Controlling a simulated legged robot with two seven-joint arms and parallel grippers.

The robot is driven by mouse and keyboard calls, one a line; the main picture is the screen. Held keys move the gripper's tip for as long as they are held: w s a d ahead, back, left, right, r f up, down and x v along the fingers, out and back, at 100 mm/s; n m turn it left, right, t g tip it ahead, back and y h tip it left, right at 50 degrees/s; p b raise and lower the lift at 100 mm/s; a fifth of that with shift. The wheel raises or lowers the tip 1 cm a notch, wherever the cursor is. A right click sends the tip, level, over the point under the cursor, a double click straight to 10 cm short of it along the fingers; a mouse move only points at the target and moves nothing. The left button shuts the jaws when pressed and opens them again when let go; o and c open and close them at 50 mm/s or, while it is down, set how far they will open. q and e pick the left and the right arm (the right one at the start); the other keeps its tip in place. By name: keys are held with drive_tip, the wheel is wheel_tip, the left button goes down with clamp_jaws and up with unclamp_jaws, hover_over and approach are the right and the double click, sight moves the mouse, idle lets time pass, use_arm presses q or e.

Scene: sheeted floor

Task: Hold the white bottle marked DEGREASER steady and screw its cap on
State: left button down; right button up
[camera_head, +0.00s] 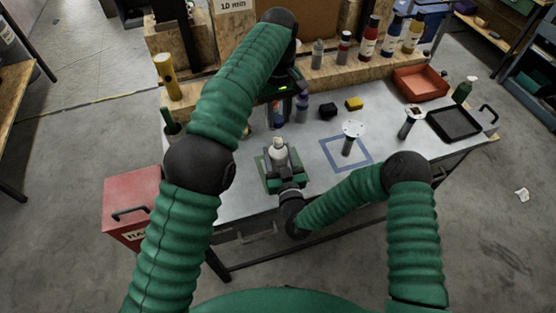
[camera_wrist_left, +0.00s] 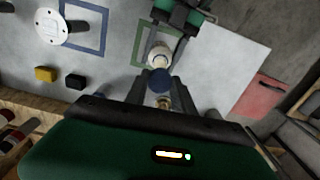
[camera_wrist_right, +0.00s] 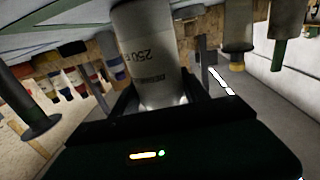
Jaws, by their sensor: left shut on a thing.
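The white bottle (camera_head: 279,152) stands upright on the near part of the table, inside a green outlined square. In the right wrist view the bottle (camera_wrist_right: 148,45) appears upside down, with "250" legible and a blurred word beside it. My right gripper (camera_head: 281,170) has its fingers on both sides of the bottle; whether they press on it is unclear. My left gripper (camera_wrist_left: 161,92) is shut on a dark blue round cap (camera_wrist_left: 159,80). In the left wrist view the cap is apart from the pale bottle top (camera_wrist_left: 158,53).
A blue outlined square (camera_head: 334,165) holds a white-topped stand (camera_head: 353,130). Black (camera_head: 327,110) and yellow (camera_head: 354,103) blocks lie behind. A red bin (camera_head: 420,83) and black tray (camera_head: 454,123) are at the right. A red toolbox (camera_head: 132,197) stands at the left.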

sight(279, 140)
clamp_jaws()
use_arm(q)
drive_tip(key=shift+s+f, duration=0.15)
drive_tip(key=shift+f, duration=2.25)
drive_tip(key=shift+f, duration=0.1)
drive_tip(key=shift+f, duration=0.8)
drive_tip(key=shift+f, duration=0.6)
